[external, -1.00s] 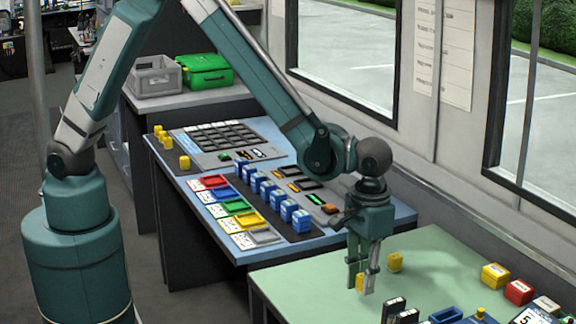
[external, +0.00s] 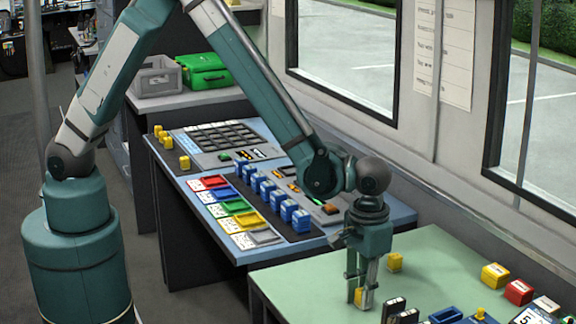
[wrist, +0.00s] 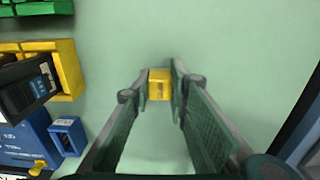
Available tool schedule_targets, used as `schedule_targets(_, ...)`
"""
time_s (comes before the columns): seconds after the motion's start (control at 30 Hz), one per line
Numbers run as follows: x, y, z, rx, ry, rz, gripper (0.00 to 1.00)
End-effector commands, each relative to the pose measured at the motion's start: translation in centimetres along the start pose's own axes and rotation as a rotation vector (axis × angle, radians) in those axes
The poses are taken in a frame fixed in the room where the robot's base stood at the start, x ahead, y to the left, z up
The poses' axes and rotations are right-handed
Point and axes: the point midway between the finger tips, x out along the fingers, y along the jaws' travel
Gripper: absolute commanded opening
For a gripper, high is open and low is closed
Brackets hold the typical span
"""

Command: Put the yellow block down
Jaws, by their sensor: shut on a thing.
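A yellow block (external: 360,297) is between the fingertips of my gripper (external: 361,299), low over the green table (external: 300,280). In the wrist view the yellow block (wrist: 159,84) sits at the far end of the two fingers of my gripper (wrist: 160,90), with a finger on each side. The gripper is shut on it and points straight down. I cannot tell whether the block's underside touches the table. A second yellow block (external: 395,262) stands apart on the green table, behind and to the right of the gripper.
Yellow (external: 495,275) and red (external: 518,291) boxes stand farther right. A blue-topped console (external: 230,245) with coloured trays is to the left.

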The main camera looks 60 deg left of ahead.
Motion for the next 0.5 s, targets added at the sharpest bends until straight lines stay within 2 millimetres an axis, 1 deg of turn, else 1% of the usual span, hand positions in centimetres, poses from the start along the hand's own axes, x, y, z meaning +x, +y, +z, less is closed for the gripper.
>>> schedule_targets(0.17, -0.04, -0.01, 0.01, 0.0, 0.0, 0.0, 0.06)
schedule_targets(0.37, 0.39, 0.0, 0.01, 0.0, 0.0, 0.0, 0.06)
schedule_targets(0.4, 0.33, -0.01, 0.01, 0.0, 0.0, 0.0, 0.22)
schedule_targets(0.5, 0.29, -0.01, 0.01, 0.0, 0.0, 0.0, 0.33)
